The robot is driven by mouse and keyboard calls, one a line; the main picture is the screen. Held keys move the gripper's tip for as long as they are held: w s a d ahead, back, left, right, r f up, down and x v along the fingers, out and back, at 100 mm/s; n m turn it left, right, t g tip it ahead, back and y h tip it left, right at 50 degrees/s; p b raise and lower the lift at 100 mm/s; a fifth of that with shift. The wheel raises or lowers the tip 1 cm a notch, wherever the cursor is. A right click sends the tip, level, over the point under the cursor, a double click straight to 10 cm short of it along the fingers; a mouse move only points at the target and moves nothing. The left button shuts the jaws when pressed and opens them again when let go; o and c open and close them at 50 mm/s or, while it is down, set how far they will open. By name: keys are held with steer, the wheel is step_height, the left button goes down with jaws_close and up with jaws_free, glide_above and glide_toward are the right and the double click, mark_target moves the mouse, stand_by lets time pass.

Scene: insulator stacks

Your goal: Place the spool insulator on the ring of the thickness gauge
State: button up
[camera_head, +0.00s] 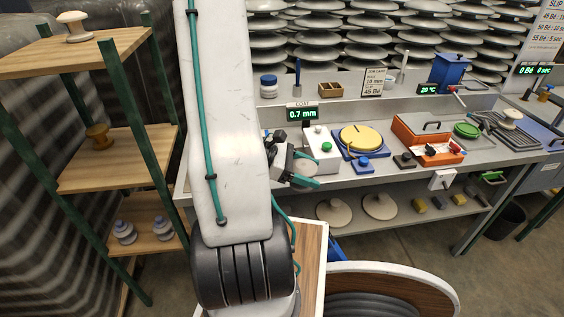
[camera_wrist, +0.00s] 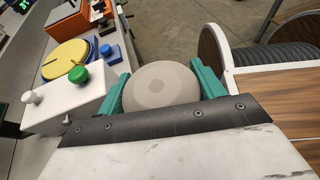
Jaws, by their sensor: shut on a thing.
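My gripper (camera_head: 301,174) is shut on a pale grey, round-topped piece, which I take as the spool insulator (camera_head: 306,168). In the wrist view the insulator (camera_wrist: 160,84) sits between the teal fingers of my gripper (camera_wrist: 161,86); its round top faces the camera and its lower part is hidden. The thickness gauge is a white box (camera_head: 321,152) with a green knob, below a display reading 0.7 mm (camera_head: 303,114). The box also shows in the wrist view (camera_wrist: 72,108), left of the held insulator. I cannot make out its ring.
A yellow disc on a blue base (camera_head: 361,137), a small blue block (camera_head: 364,164) and an orange case (camera_head: 425,138) stand right of the gauge on the grey bench. A wooden shelf (camera_head: 103,172) with other insulators is at left. A round wood-topped stand (camera_head: 390,281) is below.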

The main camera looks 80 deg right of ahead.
steer(key=shift+d, duration=0.15)
glide_toward(310, 148)
steer(key=x, duration=0.4)
steer(key=shift+d, duration=0.1)
steer(key=shift+f, duration=1.8)
steer(key=o, duration=1.3)
steer(key=shift+c, duration=0.2)
steer(key=v, duration=1.2)
steer(key=shift+a, duration=0.25)
